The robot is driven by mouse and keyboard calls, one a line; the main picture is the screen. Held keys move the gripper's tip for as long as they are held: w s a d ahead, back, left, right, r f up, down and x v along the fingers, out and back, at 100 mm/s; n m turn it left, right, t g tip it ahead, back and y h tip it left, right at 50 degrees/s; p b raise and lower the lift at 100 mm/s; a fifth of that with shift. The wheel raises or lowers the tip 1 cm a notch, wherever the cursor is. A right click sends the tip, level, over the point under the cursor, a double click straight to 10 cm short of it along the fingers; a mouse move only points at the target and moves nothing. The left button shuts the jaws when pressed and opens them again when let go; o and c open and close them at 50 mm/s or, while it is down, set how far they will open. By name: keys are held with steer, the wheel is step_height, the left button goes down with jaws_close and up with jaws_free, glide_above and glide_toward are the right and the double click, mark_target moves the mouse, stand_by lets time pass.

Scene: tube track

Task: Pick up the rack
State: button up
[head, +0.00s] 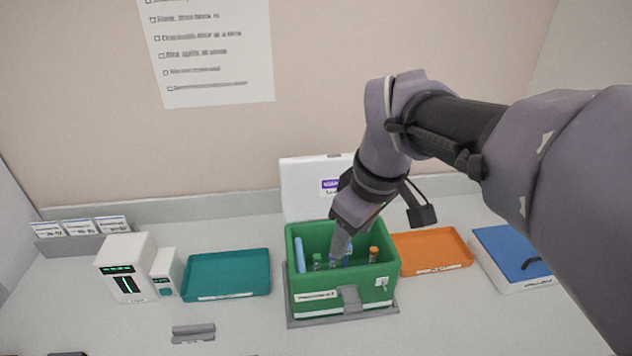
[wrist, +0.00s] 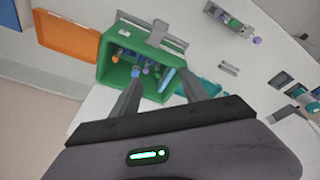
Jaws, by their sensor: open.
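The green box (head: 340,299) stands open on the bench in the head view, and it also shows in the wrist view (wrist: 110,62). Inside it are several tubes with coloured caps, including an orange-capped one (head: 373,253) and a green-capped one (head: 317,260). They seem to stand in a rack, whose body is mostly hidden by the box wall and my gripper. A light blue rod-like piece (head: 299,254) leans at the box's left side. My gripper (head: 340,250) points down into the box, open, its fingers apart above the tubes in the wrist view (wrist: 160,78).
A teal tray (head: 228,273) lies left of the box and an orange tray (head: 432,251) right. A white lidded case (head: 305,187) stands behind. White devices (head: 127,268) stand at left, a blue-topped box (head: 515,255) at right. A grey holder (head: 193,332) lies in front.

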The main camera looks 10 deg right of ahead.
steer(key=w+d+n+g+p, duration=0.2)
steer(key=w+n+p, duration=0.1)
steer(key=w+n, duration=0.5)
steer(key=n+h+b, duration=0.1)
steer(key=n+b, duration=0.1)
steer(key=b, duration=0.3)
glide_above(345, 264)
steer(key=w, duration=0.1)
steer(key=shift+g, duration=0.4)
steer(key=f, duration=1.5)
steer(key=shift+d+f, duration=0.15)
steer(key=shift+d, duration=0.2)
steer(key=f+b, duration=0.1)
steer(key=f, duration=0.2)
steer(key=f+b, duration=0.1)
steer(key=f, duration=0.1)
steer(key=shift+w+a+f+b, duration=0.1)
steer(key=shift+a+f+b, duration=0.15)
steer(key=shift+f+b, duration=0.05)
steer(key=shift+r, duration=0.2)
steer(key=shift+c, duration=0.2)
jaws_close()
